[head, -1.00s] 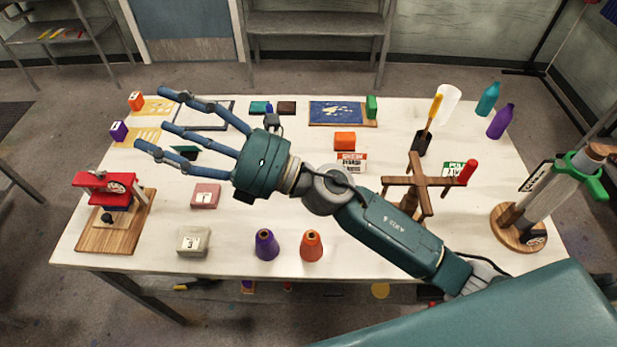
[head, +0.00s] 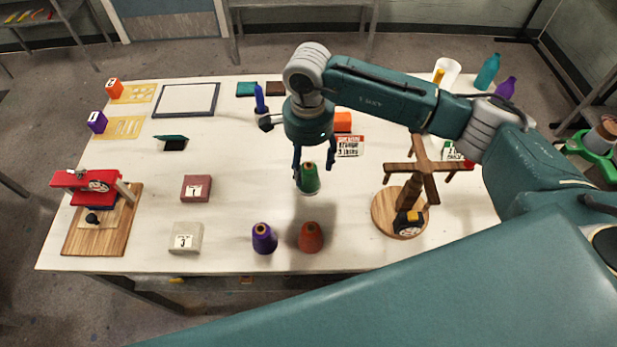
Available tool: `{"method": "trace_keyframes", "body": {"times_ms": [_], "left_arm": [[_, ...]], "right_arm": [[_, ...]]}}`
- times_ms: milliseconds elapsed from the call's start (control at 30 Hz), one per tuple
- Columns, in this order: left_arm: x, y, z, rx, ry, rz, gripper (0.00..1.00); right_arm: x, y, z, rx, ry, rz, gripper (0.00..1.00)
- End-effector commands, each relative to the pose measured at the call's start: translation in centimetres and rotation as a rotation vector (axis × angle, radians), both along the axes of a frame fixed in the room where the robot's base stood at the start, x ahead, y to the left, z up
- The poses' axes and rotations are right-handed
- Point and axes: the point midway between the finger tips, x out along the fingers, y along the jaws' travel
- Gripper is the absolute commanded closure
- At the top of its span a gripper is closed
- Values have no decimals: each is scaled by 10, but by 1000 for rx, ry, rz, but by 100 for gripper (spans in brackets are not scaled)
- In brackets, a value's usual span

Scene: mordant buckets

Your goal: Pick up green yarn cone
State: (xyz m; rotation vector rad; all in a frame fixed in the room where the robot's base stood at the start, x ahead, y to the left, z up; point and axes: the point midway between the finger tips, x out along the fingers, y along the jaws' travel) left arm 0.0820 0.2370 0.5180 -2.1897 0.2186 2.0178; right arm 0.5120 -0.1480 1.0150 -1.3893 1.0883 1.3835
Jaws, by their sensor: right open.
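The green yarn cone (head: 309,180) stands upright in the middle of the white table (head: 235,200). My right gripper (head: 312,168) points down above it and is open. Its fingers come down on the left and right of the cone's upper part. I cannot tell whether they touch it. The cone's top is partly between the fingers. My left gripper is not in the head view.
A purple cone (head: 264,239) and an orange cone (head: 310,238) stand near the front edge. A wooden cross-armed stand (head: 411,195) is close on the right. Pink (head: 196,188) and grey (head: 186,237) boxes lie left, with bare table between them and the green cone.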

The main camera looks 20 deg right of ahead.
Motion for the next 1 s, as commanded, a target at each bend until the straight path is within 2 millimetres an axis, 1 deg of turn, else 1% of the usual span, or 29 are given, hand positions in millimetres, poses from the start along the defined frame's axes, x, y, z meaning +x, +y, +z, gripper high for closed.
{"method": "trace_keyframes", "body": {"times_ms": [33,267,500,600,767,800,867,900,967,1000], "left_arm": [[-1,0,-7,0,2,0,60],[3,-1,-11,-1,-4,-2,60],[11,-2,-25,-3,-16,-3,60],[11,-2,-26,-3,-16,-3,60],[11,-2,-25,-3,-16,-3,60],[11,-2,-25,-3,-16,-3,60],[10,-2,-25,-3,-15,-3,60],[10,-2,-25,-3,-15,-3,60],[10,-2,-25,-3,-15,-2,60],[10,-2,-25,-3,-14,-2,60]], "right_arm": [[0,0,-12,1,0,-1,38],[1,1,-28,3,1,0,38],[5,0,-65,4,1,1,38],[5,0,-70,3,0,0,38],[5,0,-68,4,-1,0,38],[5,0,-69,4,-1,0,40],[5,0,-68,4,-1,0,52],[5,0,-68,4,-1,0,60],[5,0,-68,4,-1,0,72],[5,0,-68,4,-1,0,80]]}}
